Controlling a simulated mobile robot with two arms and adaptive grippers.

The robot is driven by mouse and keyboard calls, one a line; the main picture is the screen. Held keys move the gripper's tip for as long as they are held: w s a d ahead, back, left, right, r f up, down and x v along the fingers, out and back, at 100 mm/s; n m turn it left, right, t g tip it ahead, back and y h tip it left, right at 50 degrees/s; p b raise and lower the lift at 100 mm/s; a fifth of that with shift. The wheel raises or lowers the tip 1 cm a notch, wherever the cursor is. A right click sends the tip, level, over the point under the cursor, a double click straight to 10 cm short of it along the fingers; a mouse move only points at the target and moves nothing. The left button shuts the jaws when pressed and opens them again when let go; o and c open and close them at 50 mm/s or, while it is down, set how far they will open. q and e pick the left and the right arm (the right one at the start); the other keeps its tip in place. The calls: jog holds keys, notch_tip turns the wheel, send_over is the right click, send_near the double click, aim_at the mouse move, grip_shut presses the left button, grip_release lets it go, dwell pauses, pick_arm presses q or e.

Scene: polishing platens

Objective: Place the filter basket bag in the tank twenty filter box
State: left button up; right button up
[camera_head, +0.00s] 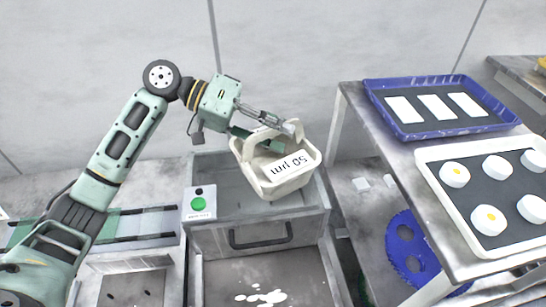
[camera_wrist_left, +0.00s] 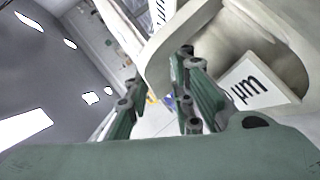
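The filter basket (camera_head: 268,184) is cream with a raised handle and a "50 µm" label that reads upside down. It is over the grey tank box (camera_head: 205,236), slightly tilted; I cannot tell whether it rests inside or hangs above. My left gripper (camera_head: 281,136) is at the basket's handle, its green fingers apart on either side of it. In the left wrist view, the basket (camera_wrist_left: 211,38) fills the upper right, with the label partly hidden behind one finger. The left fingers (camera_wrist_left: 160,95) show a clear gap between them. My right gripper is not in view.
A green button box (camera_head: 198,203) stands at the tank's left rim. On the right, a table holds a blue tray (camera_head: 440,127) with white plates and a white tray (camera_head: 447,205) with round pucks. A blue perforated disc (camera_head: 402,246) is below the table. The wall is behind.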

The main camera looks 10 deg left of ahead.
pick_arm(q)
grip_shut()
jog(key=shift+r, duration=0.1)
dwell(0.6)
